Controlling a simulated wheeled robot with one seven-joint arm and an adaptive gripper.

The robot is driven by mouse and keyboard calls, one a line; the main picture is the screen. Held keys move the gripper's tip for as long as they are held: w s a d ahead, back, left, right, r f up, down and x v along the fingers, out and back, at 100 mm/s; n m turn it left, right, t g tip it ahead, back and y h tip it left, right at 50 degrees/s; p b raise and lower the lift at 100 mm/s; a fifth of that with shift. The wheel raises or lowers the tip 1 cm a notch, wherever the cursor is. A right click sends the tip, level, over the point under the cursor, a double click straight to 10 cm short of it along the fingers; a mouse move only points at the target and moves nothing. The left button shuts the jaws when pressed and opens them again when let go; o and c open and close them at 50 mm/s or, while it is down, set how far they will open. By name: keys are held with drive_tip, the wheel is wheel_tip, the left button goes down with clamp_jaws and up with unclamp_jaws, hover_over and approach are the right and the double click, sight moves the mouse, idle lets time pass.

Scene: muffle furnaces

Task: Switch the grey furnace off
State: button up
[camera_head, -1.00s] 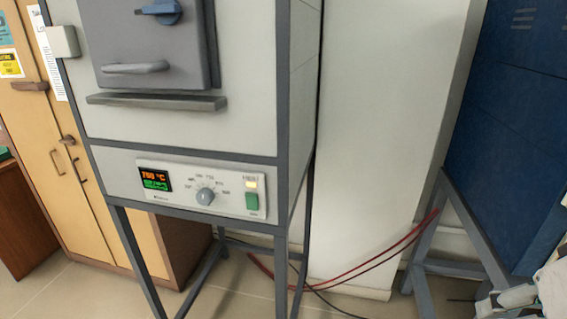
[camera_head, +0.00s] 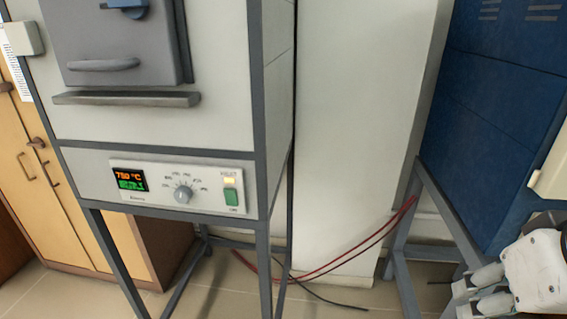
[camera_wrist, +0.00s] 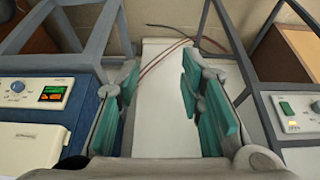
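The grey furnace (camera_head: 160,75) stands on a dark grey frame at left in the head view, its door shut. Its control panel (camera_head: 150,190) has a lit display (camera_head: 130,181) with orange and green digits, a grey round knob (camera_head: 183,194), a glowing yellow lamp (camera_head: 230,181) and a green switch (camera_head: 231,197) below it. In the wrist view, the panel shows partly at the right edge, with the green switch (camera_wrist: 286,108) and lit lamp (camera_wrist: 293,126). My gripper (camera_wrist: 160,88) is open and empty, its teal pads apart, away from the switch.
A blue furnace (camera_head: 510,100) on its own stand is at right; its lit panel (camera_wrist: 35,94) shows at left in the wrist view. Red and black cables (camera_head: 345,255) run low between the stands. A wooden cabinet (camera_head: 60,190) stands at far left. Open space lies before the white wall.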

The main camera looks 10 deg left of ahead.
clamp_jaws()
idle(1.0)
